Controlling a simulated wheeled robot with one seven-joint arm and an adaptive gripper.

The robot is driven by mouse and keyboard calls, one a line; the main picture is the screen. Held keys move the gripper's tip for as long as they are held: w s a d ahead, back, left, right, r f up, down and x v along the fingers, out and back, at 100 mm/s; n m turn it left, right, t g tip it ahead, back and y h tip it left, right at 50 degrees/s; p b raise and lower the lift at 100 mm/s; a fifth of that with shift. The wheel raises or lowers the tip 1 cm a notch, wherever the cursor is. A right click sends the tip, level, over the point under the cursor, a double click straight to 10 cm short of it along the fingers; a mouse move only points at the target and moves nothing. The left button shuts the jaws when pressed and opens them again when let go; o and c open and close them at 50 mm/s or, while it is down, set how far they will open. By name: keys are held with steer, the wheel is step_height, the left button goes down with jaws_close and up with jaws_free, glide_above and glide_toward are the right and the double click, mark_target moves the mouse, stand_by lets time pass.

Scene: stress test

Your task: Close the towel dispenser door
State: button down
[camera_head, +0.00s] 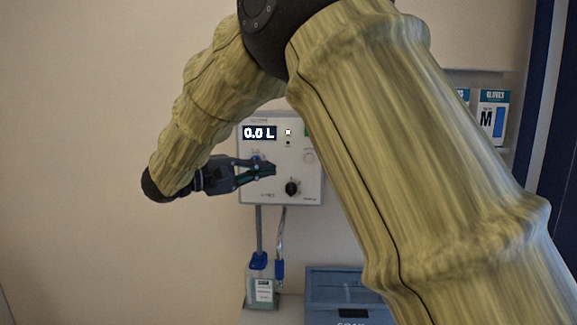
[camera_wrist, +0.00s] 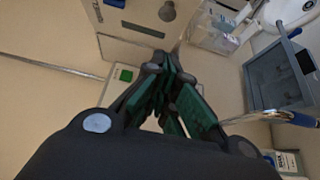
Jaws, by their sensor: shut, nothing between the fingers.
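I cannot pick out a towel dispenser or its door for certain in either view. My gripper (camera_head: 268,170) is in front of the lower half of a white wall unit that reads "0.0 L", left of its black knob; I cannot tell whether it touches the unit. In the wrist view my gripper (camera_wrist: 165,75) shows its dark fingers with green pads drawn together, with nothing held between them. My arm covers much of the middle and right of the head view.
The wall unit (camera_head: 255,182) has a tube running down to a clear canister (camera_head: 262,290). A blue bin (camera_head: 335,280) stands below. Glove boxes (camera_head: 493,115) are at the right. The wrist view shows a grey-blue box (camera_wrist: 256,100) with a dark front. The wall at left is bare.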

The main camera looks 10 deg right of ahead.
steer(key=d+p, duration=0.6)
steer(key=d, duration=0.6)
steer(key=shift+w+d, duration=0.25)
steer(key=shift+w, duration=0.05)
